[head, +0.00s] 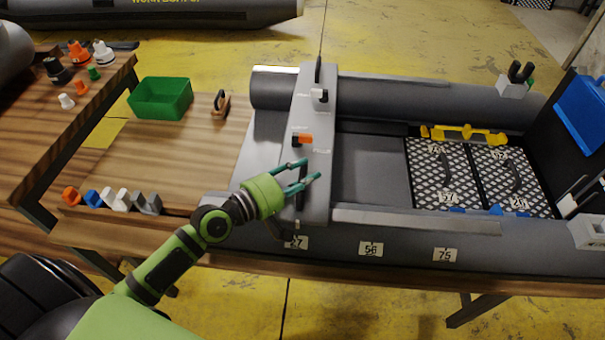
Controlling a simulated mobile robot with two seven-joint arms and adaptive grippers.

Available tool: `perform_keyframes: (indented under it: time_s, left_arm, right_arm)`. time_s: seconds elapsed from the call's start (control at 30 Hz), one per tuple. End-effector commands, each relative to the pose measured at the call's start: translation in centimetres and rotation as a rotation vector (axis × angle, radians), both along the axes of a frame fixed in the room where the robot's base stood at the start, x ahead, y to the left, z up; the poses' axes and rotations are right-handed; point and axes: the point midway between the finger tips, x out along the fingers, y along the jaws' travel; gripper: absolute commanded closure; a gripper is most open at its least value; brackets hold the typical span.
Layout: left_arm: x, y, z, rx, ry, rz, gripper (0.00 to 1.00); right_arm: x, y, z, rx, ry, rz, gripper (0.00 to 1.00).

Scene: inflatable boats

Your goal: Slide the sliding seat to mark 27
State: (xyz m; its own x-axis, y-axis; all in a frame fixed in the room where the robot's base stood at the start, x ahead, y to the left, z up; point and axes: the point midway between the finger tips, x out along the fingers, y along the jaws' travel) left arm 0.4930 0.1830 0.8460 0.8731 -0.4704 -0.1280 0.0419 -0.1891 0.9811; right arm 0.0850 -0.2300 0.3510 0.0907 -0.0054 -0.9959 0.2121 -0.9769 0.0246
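The sliding seat (318,125) is a grey bench lying across the left part of the grey inflatable boat. Its near end is just above the white label for mark 27 (296,242) on the near tube. Labels 56 (371,249) and 75 (445,255) are farther right. My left gripper (312,169) is over the near half of the seat, its teal fingers apart. A dark upright handle (301,200) on the seat shows by the fingers, partly hidden; I cannot tell whether they touch it. My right gripper is not in view.
An orange-and-black latch (302,139) sits on the seat top. A green bin (161,98) and several small clips (117,200) are on the wooden table at left. Black grid floor panels (480,177) and a yellow bar (464,134) are in the boat at right.

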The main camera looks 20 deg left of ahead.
Motion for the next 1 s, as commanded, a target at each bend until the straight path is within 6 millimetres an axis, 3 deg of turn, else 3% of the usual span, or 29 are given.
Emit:
perform_keyframes:
  time_s: [0.33, 0.63, 1.0]
  left_arm:
    - [-0.9, 0.4, 0.0, 0.004, 0.002, -0.003, 0.65]
    - [-5.7, 2.8, 0.6, 0.008, 0.008, -0.008, 0.65]
    - [-9.1, 4.9, 1.0, 0.010, 0.007, 0.000, 0.65]
  right_arm:
    - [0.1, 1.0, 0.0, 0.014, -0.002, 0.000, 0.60]
    - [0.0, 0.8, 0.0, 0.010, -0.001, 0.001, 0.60]
    - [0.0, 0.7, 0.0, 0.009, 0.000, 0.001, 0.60]
